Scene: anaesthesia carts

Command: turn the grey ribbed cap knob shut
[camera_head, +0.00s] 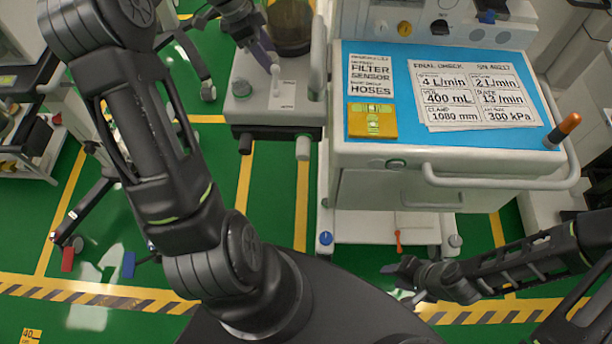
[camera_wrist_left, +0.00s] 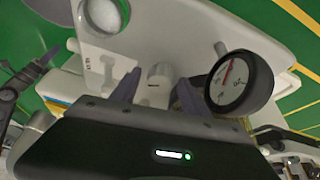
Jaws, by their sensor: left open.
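In the left wrist view a pale upright cylinder, apparently this knob (camera_wrist_left: 158,73), shows between the two purple fingers. My left gripper (camera_head: 267,55) is above and behind the knob in the head view. It is open, and its fingers (camera_wrist_left: 156,93) show a gap on both sides of the cylinder. Contact is not visible. My right gripper (camera_head: 398,277) is low at the right, away from the knob; its jaw gap is unclear.
A round gauge (camera_wrist_left: 240,82) is right of the fingers in the wrist view. A cart with a blue top (camera_head: 455,140) stands at the right. Green floor lies in front.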

